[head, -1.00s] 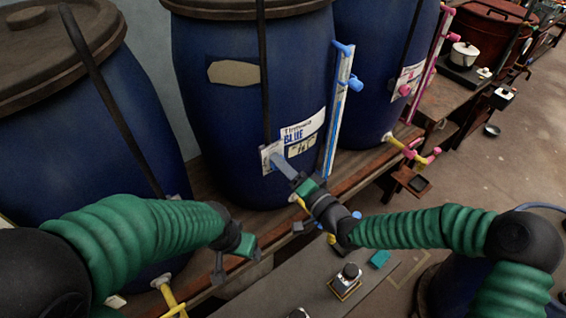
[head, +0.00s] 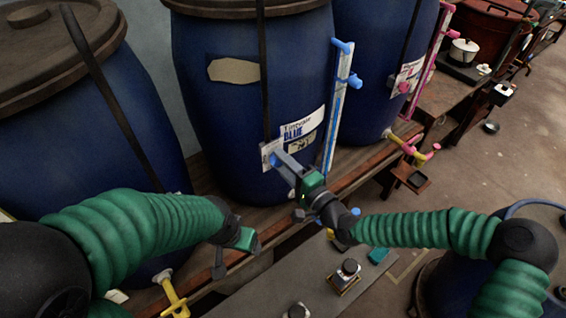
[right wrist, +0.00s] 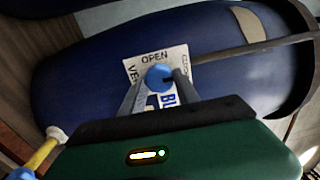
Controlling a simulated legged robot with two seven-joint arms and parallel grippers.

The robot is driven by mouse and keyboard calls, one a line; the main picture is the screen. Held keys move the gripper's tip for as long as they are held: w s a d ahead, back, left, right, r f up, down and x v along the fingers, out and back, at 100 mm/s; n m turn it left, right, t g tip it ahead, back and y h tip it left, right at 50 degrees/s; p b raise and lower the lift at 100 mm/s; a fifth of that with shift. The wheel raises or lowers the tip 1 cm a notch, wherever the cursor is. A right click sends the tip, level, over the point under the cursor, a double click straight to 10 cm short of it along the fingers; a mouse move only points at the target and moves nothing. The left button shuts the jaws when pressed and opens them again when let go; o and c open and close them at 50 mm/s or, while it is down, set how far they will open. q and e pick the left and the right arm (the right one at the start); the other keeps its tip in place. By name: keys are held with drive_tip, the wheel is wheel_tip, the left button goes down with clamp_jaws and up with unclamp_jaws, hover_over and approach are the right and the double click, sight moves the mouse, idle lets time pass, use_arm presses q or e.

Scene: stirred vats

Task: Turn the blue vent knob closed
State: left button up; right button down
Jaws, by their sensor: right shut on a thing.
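The lower part of the plate's lettering is hidden by the fingers. My left gripper (head: 237,258) hangs at the lower left, fingers apart and empty, clear of the vats.
The middle blue vat (head: 215,120) stands on a wooden bench between two other vats. A blue-fitted sight tube (head: 335,110) rises right of the plate. A grey surface (head: 270,290) holds small items.

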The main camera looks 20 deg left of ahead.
drive_tip(key=shift+w+d, duration=0.1)
drive_tip(key=shift+w, duration=0.05)
drive_tip(key=c, duration=1.1)
unclamp_jaws()
drive_tip(key=shift+c, duration=0.2)
drive_tip(key=shift+o, duration=1.2)
drive_tip(key=shift+w+f, duration=0.1)
drive_tip(key=shift+f, duration=0.05)
drive_tip(key=b+v, duration=0.1)
drive_tip(key=v, duration=1.5)
drive_tip(key=shift+s+d, duration=0.3)
drive_tip(key=shift+a+f, duration=0.1)
